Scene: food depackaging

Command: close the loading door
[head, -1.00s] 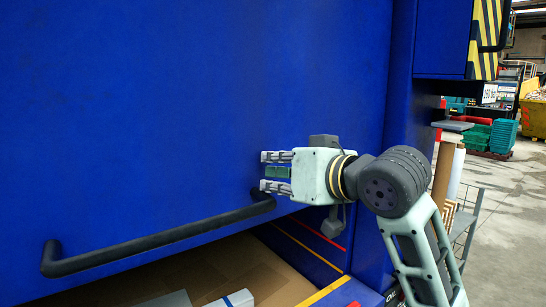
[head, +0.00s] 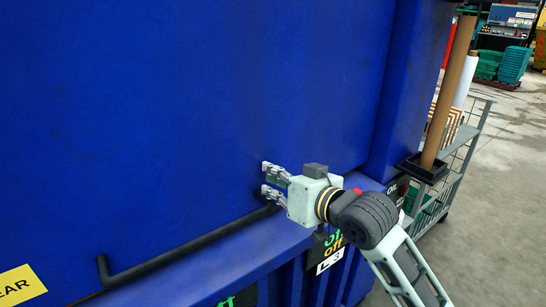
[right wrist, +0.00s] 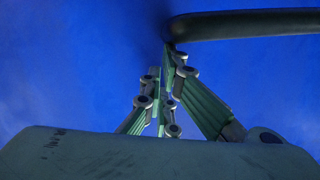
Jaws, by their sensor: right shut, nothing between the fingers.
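The blue loading door (head: 190,100) fills most of the head view. Its lower edge now meets the blue machine front, and no opening shows under it. A black bar handle (head: 190,245) runs along the door's lower part. My right gripper (head: 268,182) is shut and empty at the handle's right end, close to the door face. In the right wrist view the fingers (right wrist: 163,85) point at the blue door, and the handle (right wrist: 245,23) passes just beyond the tips. I cannot tell whether they touch it. My left gripper is not in view.
A grey cart (head: 455,150) with cardboard tubes (head: 450,95) stands to the right of the machine. Green crates (head: 505,65) are stacked farther back. The concrete floor (head: 505,200) at the right is clear.

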